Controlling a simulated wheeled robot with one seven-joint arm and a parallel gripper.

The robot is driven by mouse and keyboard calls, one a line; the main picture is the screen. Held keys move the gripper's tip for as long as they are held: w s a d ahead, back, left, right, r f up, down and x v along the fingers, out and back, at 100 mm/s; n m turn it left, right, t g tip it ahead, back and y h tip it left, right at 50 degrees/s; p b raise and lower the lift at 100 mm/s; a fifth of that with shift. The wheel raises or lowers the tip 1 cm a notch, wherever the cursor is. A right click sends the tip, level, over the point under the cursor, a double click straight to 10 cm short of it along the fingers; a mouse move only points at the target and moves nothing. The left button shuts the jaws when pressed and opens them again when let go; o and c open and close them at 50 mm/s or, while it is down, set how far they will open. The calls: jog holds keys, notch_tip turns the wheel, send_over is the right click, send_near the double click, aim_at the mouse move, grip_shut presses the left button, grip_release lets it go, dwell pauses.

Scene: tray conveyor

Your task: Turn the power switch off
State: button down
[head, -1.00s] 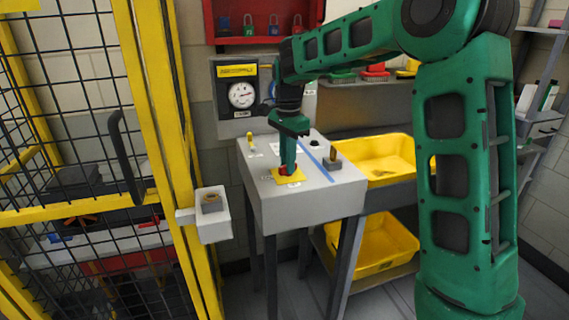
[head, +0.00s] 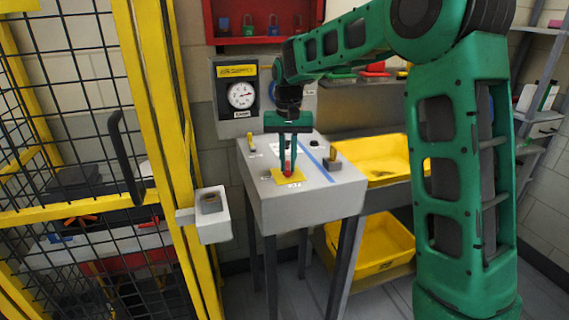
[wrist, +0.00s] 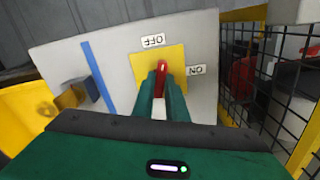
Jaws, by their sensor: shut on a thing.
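The power switch has a red handle (wrist: 162,69) on a yellow plate (wrist: 143,70), on top of a grey box-shaped console (head: 265,205). In the wrist view, an OFF label (wrist: 153,41) lies beyond the plate and an ON label (wrist: 196,70) lies to its right. My gripper (head: 287,174) points down over the plate, its two green fingers shut on the red handle. In the wrist view, the handle shows between the fingertips (wrist: 162,82) and points roughly toward the OFF label. Its lower part is partly hidden by the fingers.
A small block with a yellow-brown part (head: 333,160) stands right of a blue stripe (head: 316,161) on the console. A yellow and black mesh fence (head: 165,130) with a grey latch box (head: 213,222) is at the left. Yellow bins (head: 370,250) stand at the right.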

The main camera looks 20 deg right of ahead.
aim_at(288, 164)
jog(key=shift+w+r+n, duration=0.1)
jog(key=shift+w+n, duration=0.05)
jog(key=shift+n, duration=1.75)
jog(key=c, duration=1.8)
grip_release()
jog(key=shift+o, duration=0.2)
notch_tip(288, 164, up, 11)
jog(key=shift+f, duration=0.2)
